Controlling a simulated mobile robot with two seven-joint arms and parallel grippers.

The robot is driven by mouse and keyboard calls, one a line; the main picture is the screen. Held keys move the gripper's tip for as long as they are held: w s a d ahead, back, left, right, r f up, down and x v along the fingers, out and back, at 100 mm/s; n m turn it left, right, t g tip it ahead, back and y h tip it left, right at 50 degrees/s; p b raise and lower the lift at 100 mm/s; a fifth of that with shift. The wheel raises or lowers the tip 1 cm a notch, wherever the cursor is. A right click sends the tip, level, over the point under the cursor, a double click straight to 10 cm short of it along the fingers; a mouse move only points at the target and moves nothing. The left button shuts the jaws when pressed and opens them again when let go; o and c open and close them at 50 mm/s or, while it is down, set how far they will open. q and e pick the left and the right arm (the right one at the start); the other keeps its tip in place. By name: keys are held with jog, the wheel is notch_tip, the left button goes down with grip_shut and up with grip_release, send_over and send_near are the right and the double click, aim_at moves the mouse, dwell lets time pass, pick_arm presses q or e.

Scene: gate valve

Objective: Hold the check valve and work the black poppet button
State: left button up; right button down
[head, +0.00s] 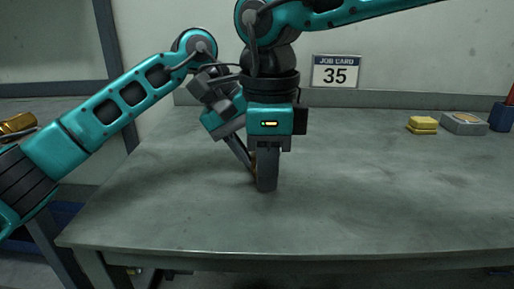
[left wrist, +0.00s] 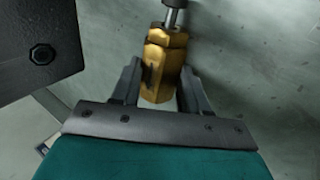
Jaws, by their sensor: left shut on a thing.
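The check valve (left wrist: 163,58) is a brass hex body between the two fingers of my left gripper (left wrist: 161,85) in the left wrist view. A grey stem with a dark collar (left wrist: 173,5) stands at its far end, cut by the top edge; I cannot tell whether this is the poppet button. In the head view only a sliver of brass (head: 253,160) shows behind my right gripper (head: 267,186). That gripper points straight down in front of the valve and hides most of it. Its finger gap is not visible. My left gripper reaches in from the left behind it.
The grey table (head: 360,205) is clear in front and to the right. A yellow sponge stack (head: 423,125), a grey tin (head: 463,123) and a blue cup (head: 502,117) stand at the back right. A job card marked 35 (head: 335,71) is at the back.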

aim_at(268, 222)
jog(key=shift+f, duration=0.15)
jog(key=shift+s+d+f, duration=0.1)
jog(key=shift+f, duration=0.9)
jog(key=shift+s+d+f, duration=0.1)
jog(key=shift+f, duration=0.9)
jog(key=shift+w, duration=0.1)
jog(key=shift+s, duration=1.4)
jog(key=shift+a+r, duration=0.1)
jog(key=shift+w+r, duration=0.15)
jog(key=shift+r, duration=3.55)
